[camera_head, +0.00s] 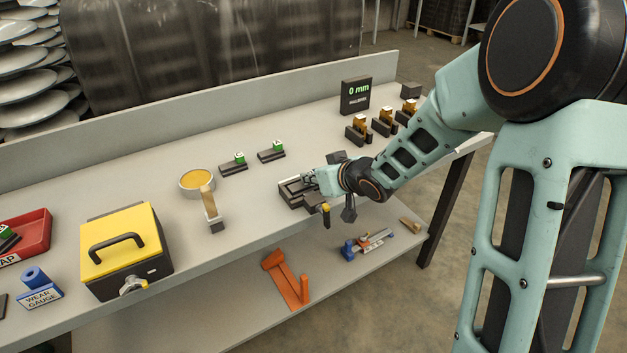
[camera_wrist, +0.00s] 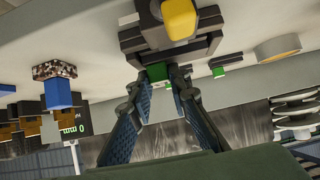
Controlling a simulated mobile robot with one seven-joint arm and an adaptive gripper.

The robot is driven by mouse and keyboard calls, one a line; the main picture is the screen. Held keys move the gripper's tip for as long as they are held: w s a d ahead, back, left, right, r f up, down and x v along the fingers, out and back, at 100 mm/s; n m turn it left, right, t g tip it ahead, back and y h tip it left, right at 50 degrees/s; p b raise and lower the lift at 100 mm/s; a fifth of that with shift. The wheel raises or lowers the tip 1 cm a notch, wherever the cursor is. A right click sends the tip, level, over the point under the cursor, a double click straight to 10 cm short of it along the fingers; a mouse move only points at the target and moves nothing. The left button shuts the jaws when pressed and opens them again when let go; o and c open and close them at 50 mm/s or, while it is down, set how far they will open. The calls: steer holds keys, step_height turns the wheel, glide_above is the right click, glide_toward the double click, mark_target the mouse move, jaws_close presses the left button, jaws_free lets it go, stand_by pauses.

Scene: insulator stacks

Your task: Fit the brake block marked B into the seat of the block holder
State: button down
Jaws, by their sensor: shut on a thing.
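My gripper (camera_head: 309,181) reaches down over the block holder (camera_head: 291,192), a dark frame with a yellow-tipped part, on the bench's front middle. In the wrist view my gripper (camera_wrist: 165,72) is shut on a small block with a green tag (camera_wrist: 157,72). The block's letter is not readable. The dark holder (camera_wrist: 131,40) and its yellow knob (camera_wrist: 180,18) show right beyond the fingertips. The block is at the holder; how deep it sits in the seat is hidden. Two dark blocks with green tags (camera_head: 233,168) (camera_head: 270,153) lie behind and left of the holder.
Several dark blocks with orange-brown parts (camera_head: 357,129) stand at the back right near a black display (camera_head: 356,96) reading 0 mm. A back panel borders the bench.

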steer(key=shift+r, duration=0.1)
steer(key=shift+f, duration=0.2)
steer(key=c, duration=1.8)
jaws_free()
steer(key=shift+r, duration=0.1)
steer(key=shift+s+r, duration=0.1)
steer(key=shift+r, duration=0.15)
steer(key=p+v, duration=0.5)
steer(key=v, duration=0.6)
steer(key=shift+s+d+r, duration=0.15)
steer(key=shift+s+d, duration=0.05)
steer(key=shift+s, duration=0.1)
